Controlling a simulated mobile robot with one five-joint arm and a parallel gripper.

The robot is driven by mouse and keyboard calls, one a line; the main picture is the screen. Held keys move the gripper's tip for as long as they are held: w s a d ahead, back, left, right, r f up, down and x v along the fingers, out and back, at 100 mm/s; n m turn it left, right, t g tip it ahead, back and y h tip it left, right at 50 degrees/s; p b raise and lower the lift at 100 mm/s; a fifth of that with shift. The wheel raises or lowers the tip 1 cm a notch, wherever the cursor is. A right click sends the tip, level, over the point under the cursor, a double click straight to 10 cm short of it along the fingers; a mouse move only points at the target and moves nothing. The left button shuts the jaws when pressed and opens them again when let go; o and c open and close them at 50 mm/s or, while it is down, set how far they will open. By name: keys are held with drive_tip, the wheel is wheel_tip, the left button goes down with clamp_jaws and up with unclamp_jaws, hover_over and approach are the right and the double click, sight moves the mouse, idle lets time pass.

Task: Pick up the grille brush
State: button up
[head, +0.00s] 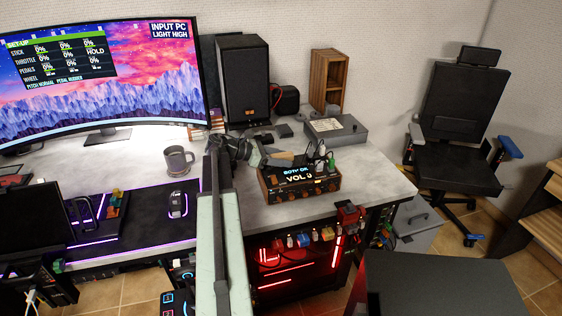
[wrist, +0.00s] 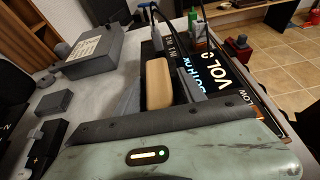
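The likely grille brush shows as a small tan wooden block with rounded edges (wrist: 158,82) in the wrist view. It lies straight ahead of my gripper, with dark finger-like shapes close on both sides. In the head view the same tan piece (head: 284,155) shows just right of my gripper (head: 262,154), behind the VOL box. My gripper reaches over the desk from the front. I cannot tell whether the fingers touch the block or whether it rests on the desk. Its underside and any bristles are hidden.
The black VOL box (head: 298,182) with knobs and cables stands close in front of the block. A grey box (head: 336,131), a speaker (head: 243,79) and a wooden shelf unit (head: 328,80) stand behind. A mug (head: 178,161) stands left. Bare desk (head: 375,182) shows on the right.

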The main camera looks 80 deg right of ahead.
clamp_jaws()
